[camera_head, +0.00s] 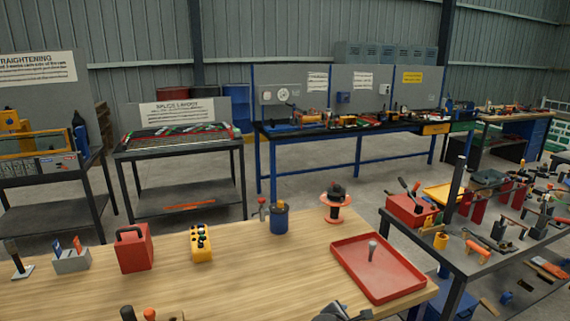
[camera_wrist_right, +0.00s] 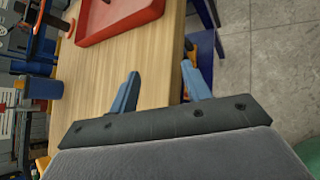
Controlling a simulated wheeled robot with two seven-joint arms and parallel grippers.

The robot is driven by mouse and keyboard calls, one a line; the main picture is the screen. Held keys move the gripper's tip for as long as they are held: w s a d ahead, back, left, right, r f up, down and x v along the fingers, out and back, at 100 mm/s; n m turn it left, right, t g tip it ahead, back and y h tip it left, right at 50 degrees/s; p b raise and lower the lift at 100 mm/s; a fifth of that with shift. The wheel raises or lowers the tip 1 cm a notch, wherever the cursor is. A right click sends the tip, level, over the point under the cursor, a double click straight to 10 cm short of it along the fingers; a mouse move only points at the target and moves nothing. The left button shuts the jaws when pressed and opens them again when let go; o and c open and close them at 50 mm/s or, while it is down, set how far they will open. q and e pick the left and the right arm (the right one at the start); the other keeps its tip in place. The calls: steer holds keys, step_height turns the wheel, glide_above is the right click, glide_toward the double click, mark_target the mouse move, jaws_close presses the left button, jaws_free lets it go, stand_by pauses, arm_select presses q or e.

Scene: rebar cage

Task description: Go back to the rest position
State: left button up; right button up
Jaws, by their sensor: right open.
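My right gripper (camera_wrist_right: 160,70) is open in the right wrist view. Its two blue fingers are spread apart with nothing between them, near the edge of the wooden table (camera_wrist_right: 120,60). In the head view a dark part of what looks like my right gripper (camera_head: 342,313) shows at the bottom edge, over the front of the wooden table (camera_head: 255,270). My left gripper is not in view.
A blue cup (camera_head: 279,219), a yellow box (camera_head: 201,243), a red case (camera_head: 134,248) and a red-orange spool (camera_head: 336,204) stand on the table. A crowded dark bench (camera_head: 455,262) is at right. The table's middle is clear.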

steer(key=s+d+f+m+g+y, duration=0.1)
steer(key=s+f+m+g+y, duration=0.15)
steer(key=s+m, duration=0.65)
steer(key=s+d+f+m+g+y, duration=0.15)
steer(key=s+f+m, duration=0.3)
steer(key=s, duration=0.95)
steer(key=s+d+f+m+g+y, duration=0.1)
steer(key=s+f+m+y, duration=0.2)
steer(key=s+m, duration=0.6)
step_height(320, 180, down, 20)
steer(key=a+n+g, duration=0.1)
steer(key=a+n, duration=0.1)
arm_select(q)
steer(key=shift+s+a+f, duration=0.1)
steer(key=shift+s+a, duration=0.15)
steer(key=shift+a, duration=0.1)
arm_select(e)
steer(key=s+f, duration=0.3)
steer(key=f, duration=0.9)
steer(key=s+f+g, duration=0.1)
steer(key=s+f, duration=0.3)
steer(key=f, duration=0.8)
steer(key=shift+s+a, duration=0.25)
steer(key=shift+a, duration=0.05)
